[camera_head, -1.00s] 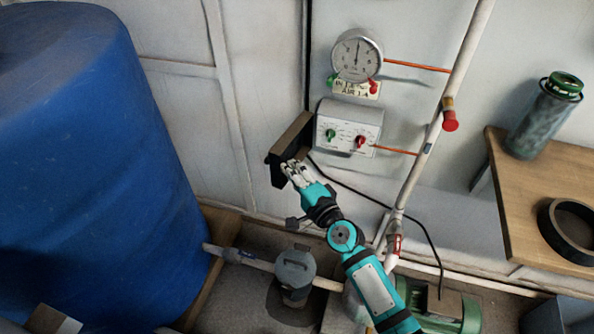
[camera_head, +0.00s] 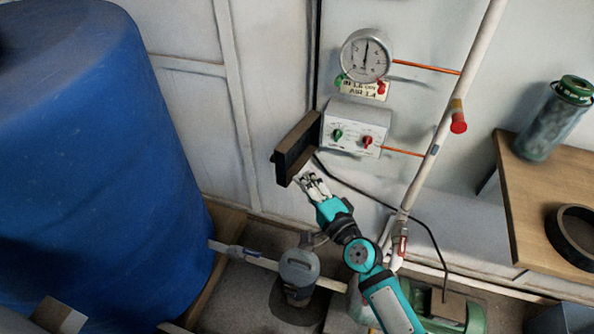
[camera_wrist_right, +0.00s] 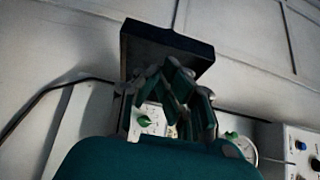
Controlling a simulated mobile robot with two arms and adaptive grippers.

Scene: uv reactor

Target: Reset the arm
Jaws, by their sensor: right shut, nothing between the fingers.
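My right gripper (camera_head: 309,181) is shut and empty at the end of the teal arm, in the middle of the head view. It sits just below the dark bracket (camera_head: 295,148) that juts out beside the white control box (camera_head: 356,128). In the right wrist view the shut fingers (camera_wrist_right: 178,102) show in front of the same dark bracket (camera_wrist_right: 167,45). I cannot tell from these views how wide the gap between fingers and bracket is. My left gripper does not show.
A big blue barrel (camera_head: 95,150) fills the left side. A round gauge (camera_head: 366,55) hangs above the box. A white pipe (camera_head: 425,170) with red handles runs down the right of the box. A wooden table (camera_head: 525,200) with a green-capped canister (camera_head: 553,120) stands at the right.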

